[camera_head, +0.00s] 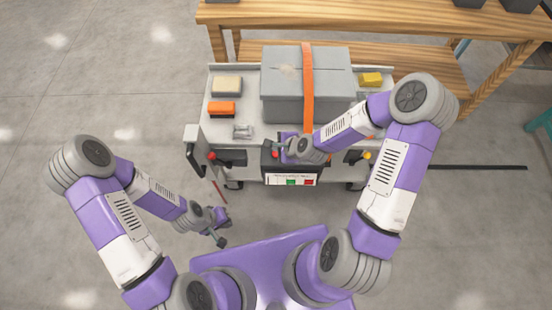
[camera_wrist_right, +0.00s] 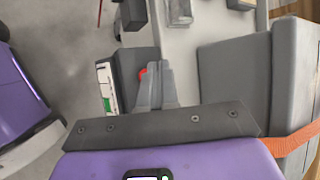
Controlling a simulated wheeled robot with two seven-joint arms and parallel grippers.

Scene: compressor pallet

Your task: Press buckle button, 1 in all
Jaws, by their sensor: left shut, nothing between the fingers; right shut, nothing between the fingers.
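A dark grey block (camera_head: 269,160) sits at the front middle of the cart and carries a red button (camera_head: 275,155). In the right wrist view the red button (camera_wrist_right: 143,73) shows partly behind my shut right fingers (camera_wrist_right: 158,68). My right gripper (camera_head: 284,150) is over the block, close beside the button; I cannot tell whether it touches it. My left gripper (camera_head: 221,241) hangs shut and empty over the floor, in front and left of the cart. An orange strap (camera_head: 308,75) runs over a grey box (camera_head: 275,95) on the cart. I cannot make out a separate buckle.
The cart top (camera_head: 250,118) also holds an orange block (camera_head: 222,109), a tan block (camera_head: 227,86), a small metal part (camera_head: 243,131) and a yellow block (camera_head: 371,79). A white panel (camera_head: 291,180) with green and red marks is on the front. A wooden bench (camera_head: 390,18) stands behind.

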